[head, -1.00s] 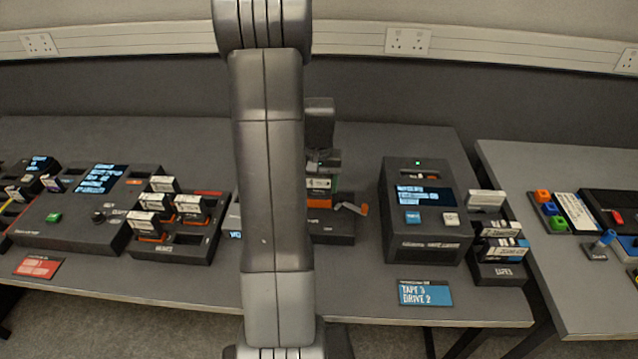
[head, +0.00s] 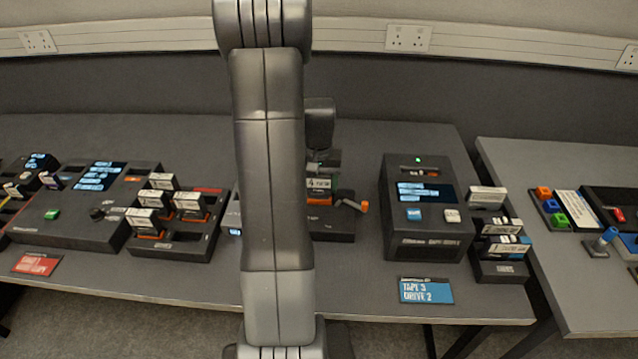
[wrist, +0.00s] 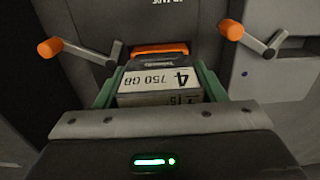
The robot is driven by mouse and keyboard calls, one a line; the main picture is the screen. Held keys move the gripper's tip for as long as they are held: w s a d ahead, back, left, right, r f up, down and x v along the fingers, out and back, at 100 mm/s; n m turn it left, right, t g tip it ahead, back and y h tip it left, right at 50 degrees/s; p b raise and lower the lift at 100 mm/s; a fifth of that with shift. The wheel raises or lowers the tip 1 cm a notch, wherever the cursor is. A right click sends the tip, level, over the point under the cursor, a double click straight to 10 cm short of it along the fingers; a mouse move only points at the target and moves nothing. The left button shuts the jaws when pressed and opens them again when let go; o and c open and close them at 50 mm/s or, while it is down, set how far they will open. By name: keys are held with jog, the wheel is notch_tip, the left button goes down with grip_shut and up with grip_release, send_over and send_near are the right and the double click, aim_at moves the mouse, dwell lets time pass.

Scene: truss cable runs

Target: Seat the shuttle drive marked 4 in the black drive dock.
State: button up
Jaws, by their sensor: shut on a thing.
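The black drive dock (head: 332,225) is below the drive in the head view, partly hidden by my arm. An orange part (wrist: 160,49) is at the drive's far end. Levers with orange knobs (wrist: 50,48) stand left and right. I cannot tell how far the drive is in the dock.
A black unit with a lit screen (head: 425,225) stands right of the dock. A rack of white drives (head: 170,240) stands left, and another rack (head: 500,270) far right. Free table lies behind the dock and along the front edge.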

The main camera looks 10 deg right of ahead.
jog(key=shift+f+b, duration=0.3)
jog(key=shift+f, duration=0.2)
jog(key=o, duration=1.5)
jog(key=shift+r+p, duration=2.7)
jog(key=shift+r, duration=1.1)
jog(key=shift+f, duration=0.15)
